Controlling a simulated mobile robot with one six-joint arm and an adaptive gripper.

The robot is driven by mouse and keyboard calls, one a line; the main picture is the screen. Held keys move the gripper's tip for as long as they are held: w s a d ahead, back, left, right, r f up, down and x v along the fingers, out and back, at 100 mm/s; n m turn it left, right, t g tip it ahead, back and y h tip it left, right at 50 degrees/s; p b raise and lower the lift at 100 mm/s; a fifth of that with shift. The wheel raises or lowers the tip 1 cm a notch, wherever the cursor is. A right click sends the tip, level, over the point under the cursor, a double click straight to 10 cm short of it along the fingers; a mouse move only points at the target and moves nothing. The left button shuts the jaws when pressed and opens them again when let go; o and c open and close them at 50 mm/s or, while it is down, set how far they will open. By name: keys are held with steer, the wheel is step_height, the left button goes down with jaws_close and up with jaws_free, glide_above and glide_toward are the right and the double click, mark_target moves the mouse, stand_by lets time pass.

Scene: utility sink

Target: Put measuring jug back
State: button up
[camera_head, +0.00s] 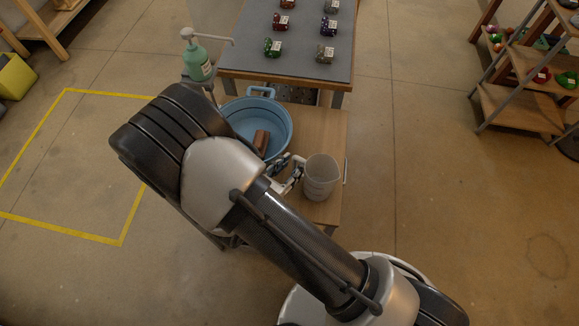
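A whitish, translucent measuring jug (321,178) is upright at the wooden cabinet top, near its right edge. I cannot tell whether it rests on the surface or is slightly above it. My gripper (297,172) is at the jug's left side, where its handle seems to be. The fingers are small and partly hidden by my arm, so I cannot tell whether they are closed on the jug.
A blue basin (284,115) with a brown block (261,141) inside is just behind the gripper. A green pump bottle (197,62) stands behind left. Shelves (520,108) stand far right. Bare wooden top (318,127) shows right of the basin.

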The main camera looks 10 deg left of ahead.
steer(key=shift+r, duration=0.2)
steer(key=shift+s+a+r+p, duration=0.2)
steer(key=shift+s+p, duration=0.1)
steer(key=shift+p, duration=0.05)
steer(key=p+v, duration=0.2)
steer(key=v, duration=0.9)
steer(key=shift+s+p, duration=0.15)
steer(key=shift+p, duration=0.2)
